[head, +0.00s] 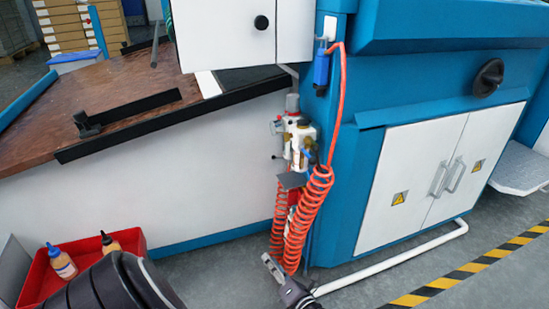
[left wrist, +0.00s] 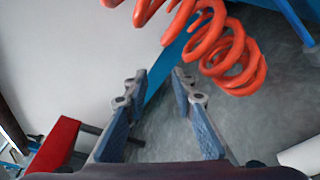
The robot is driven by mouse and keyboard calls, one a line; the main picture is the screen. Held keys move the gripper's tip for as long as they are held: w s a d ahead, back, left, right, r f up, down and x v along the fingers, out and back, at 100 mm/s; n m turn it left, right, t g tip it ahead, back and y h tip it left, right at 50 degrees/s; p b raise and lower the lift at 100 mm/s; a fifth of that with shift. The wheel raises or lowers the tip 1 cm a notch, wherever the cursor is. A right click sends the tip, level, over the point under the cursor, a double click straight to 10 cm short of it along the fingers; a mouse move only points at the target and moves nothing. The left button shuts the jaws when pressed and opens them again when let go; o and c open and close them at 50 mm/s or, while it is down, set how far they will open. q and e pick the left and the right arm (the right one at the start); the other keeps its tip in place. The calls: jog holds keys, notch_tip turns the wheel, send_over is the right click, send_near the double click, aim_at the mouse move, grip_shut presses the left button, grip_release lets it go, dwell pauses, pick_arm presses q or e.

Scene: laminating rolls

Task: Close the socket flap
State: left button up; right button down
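A small grey plate (head: 291,181), which looks like the socket flap, sticks out below the valve unit at the blue machine's corner. A red part (head: 293,197) shows just under it, partly hidden by orange coiled hose. I cannot make out the socket itself. My left gripper (head: 288,281) is low over the floor, below the flap and the hose coils. In the left wrist view its two fingers (left wrist: 160,98) are apart with nothing between them. The flap cannot be made out in that view. My right gripper is not in view.
Orange coiled hose (head: 308,215) hangs close above my left gripper; it also crosses the top of the wrist view (left wrist: 225,50). A white pipe (head: 395,260) runs along the floor at right. A red tray (head: 30,285) with bottles is at lower left.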

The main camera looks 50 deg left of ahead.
pick_arm(q)
jog(key=s+d+f+n+g+h, duration=0.1)
jog(key=s+d+n+h, duration=0.15)
jog(key=s+n, duration=0.4)
jog(key=s+d+f+n+g+h, duration=0.1)
jog(key=s+f+n+g+h, duration=0.15)
jog(key=n, duration=0.65)
jog(key=s+d+r+n+t+h, duration=0.1)
jog(key=s+d+r+n+h, duration=0.1)
jog(key=d+n, duration=0.3)
jog(key=s+d+r+n+t+h, duration=0.1)
jog(key=s+d+r+n+h, duration=0.2)
jog(key=d+n+h, duration=0.2)
jog(key=shift+s+d+t, duration=0.2)
jog(key=shift+d+t, duration=0.15)
jog(key=shift+d, duration=1.35)
